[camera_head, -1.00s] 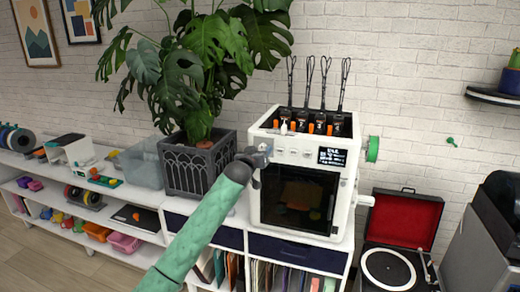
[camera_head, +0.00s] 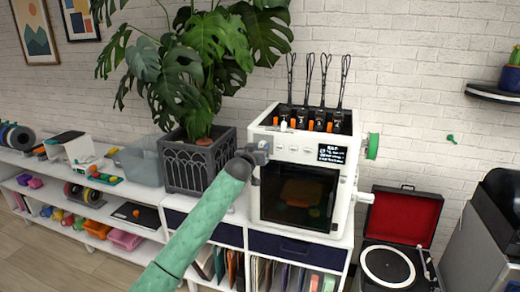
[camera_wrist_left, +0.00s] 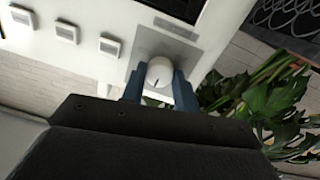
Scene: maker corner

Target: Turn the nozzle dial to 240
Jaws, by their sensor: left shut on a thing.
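The white 3D printer (camera_head: 345,190) stands on the shelf unit, with a small lit display (camera_head: 332,154) at its upper right front. Its text is too small to read surely. My left gripper (camera_head: 262,151) is at the upper left of the printer's front and hides the nozzle dial in the head view. In the left wrist view the dial (camera_wrist_left: 160,73) is a round white knob with a short dark pointer line, on a grey plate (camera_wrist_left: 170,45). My left gripper's two blue-grey fingers are shut on it, one on each side. The right gripper is not in view.
Several square buttons, one of them here (camera_wrist_left: 110,46), sit beside the dial. A potted monstera (camera_head: 198,160) stands close left of the printer. A record player (camera_head: 390,265) with a red-lined lid is to the right.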

